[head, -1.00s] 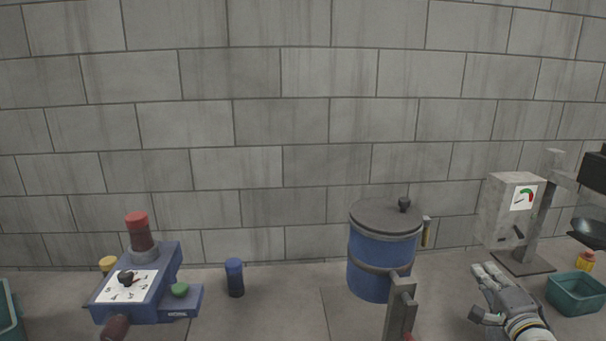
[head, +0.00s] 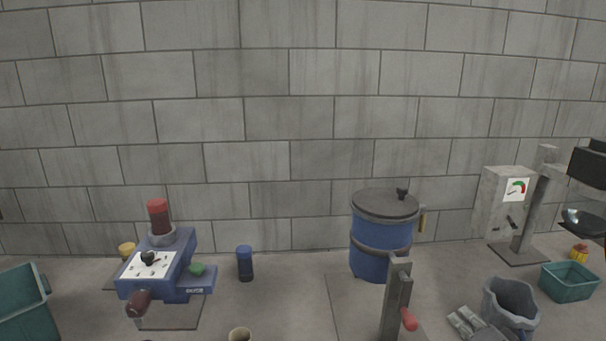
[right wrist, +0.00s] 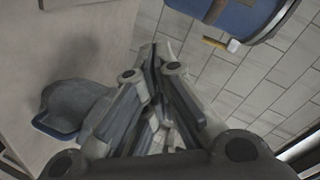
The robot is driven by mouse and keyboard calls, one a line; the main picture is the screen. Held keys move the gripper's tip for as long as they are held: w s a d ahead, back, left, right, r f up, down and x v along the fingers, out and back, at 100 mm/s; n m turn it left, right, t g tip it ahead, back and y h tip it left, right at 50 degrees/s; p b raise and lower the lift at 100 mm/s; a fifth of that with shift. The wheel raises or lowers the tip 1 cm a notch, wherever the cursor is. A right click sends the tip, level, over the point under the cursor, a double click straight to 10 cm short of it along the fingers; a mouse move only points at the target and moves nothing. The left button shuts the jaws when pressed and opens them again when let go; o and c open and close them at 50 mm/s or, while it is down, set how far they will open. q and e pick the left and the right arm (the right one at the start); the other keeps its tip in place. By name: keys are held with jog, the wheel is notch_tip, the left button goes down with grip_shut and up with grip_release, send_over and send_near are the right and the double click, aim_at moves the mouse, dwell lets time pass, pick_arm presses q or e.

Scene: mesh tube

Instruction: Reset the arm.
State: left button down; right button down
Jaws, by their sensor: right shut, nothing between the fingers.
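My right gripper (head: 465,320) is low at the bottom right of the head view, partly cut off by the frame edge. In the right wrist view its fingers (right wrist: 158,55) are together at the tips, with nothing between them. It is left of a grey open vessel (head: 511,300) in the head view. That vessel seems to be the grey rounded shape (right wrist: 75,105) left of the fingers in the wrist view. My left gripper is not in view.
A blue drum (head: 378,250) with a dark lid stands behind a grey post with a red handle (head: 408,319). A grey gauge machine (head: 502,200) and a teal bin (head: 568,284) are at right. A blue device (head: 165,270), blue bottle (head: 245,263) and teal crate (head: 22,305) are left.

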jog(key=s+a+f+n+g, duration=0.35)
jog(key=s+a+f, duration=0.2)
jog(key=s, duration=0.25)
jog(key=s+a+f+n+g, duration=0.3)
jog(key=s+a+f+n, duration=0.2)
jog(key=s+f, duration=0.25)
jog(key=s+a+f+n+g, duration=0.2)
jog(key=s+g, duration=0.1)
jog(key=s, duration=0.6)
jog(key=s+a+f+n+g, duration=0.1)
jog(key=s+a+n+g, duration=0.15)
jog(key=s, duration=0.65)
notch_tip(320, 180, down, 27)
jog(key=s+g+b, duration=0.1)
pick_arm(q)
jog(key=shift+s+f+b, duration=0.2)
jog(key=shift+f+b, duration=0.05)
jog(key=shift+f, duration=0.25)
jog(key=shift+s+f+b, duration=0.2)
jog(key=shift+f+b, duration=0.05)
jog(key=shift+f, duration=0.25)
pick_arm(e)
jog(key=s+d+f, duration=0.2)
jog(key=s+f, duration=0.6)
jog(key=s+d+f+g, duration=0.1)
jog(key=s+d+f, duration=0.1)
jog(key=s+f, duration=0.7)
jog(key=shift+n+h, duration=0.3)
jog(key=shift+n, duration=0.1)
jog(key=shift+f, duration=0.1)
